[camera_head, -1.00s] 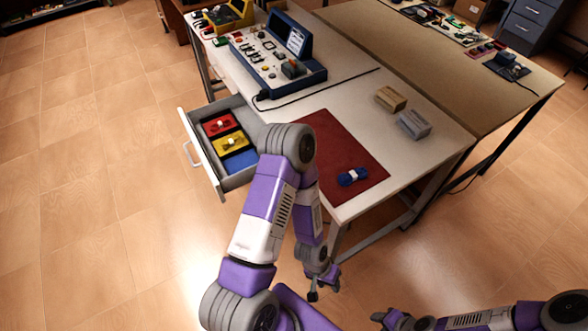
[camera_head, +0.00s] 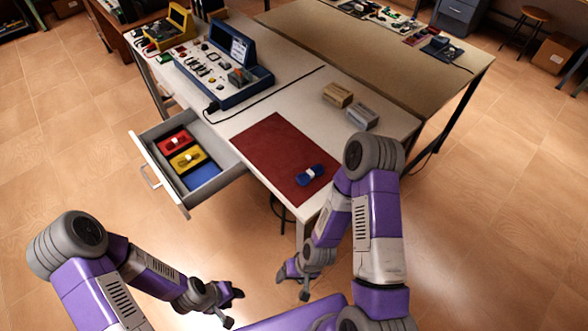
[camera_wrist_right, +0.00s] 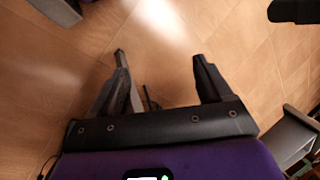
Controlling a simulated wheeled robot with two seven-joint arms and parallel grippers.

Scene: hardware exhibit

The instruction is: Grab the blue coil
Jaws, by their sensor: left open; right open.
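The blue coil (camera_head: 311,174), with a pale band around its middle, lies on the dark red mat (camera_head: 272,142) near the mat's front right corner, on the white table. My left gripper (camera_head: 233,307) is open and low over the floor in front of the table, well short of the coil. My right gripper (camera_head: 293,284) is also low in front of the table edge, below the coil in the picture and apart from it. In the right wrist view my right gripper (camera_wrist_right: 159,62) is open and empty, with only floor between its fingers.
An open drawer (camera_head: 207,194) juts from the table's left side, with a red coil (camera_head: 175,142), a yellow coil (camera_head: 187,160) and an empty blue compartment (camera_head: 201,177). A tan box (camera_head: 337,95) and a grey box (camera_head: 362,117) stand behind the mat. A blue electronics case (camera_head: 262,80) stands at the back.

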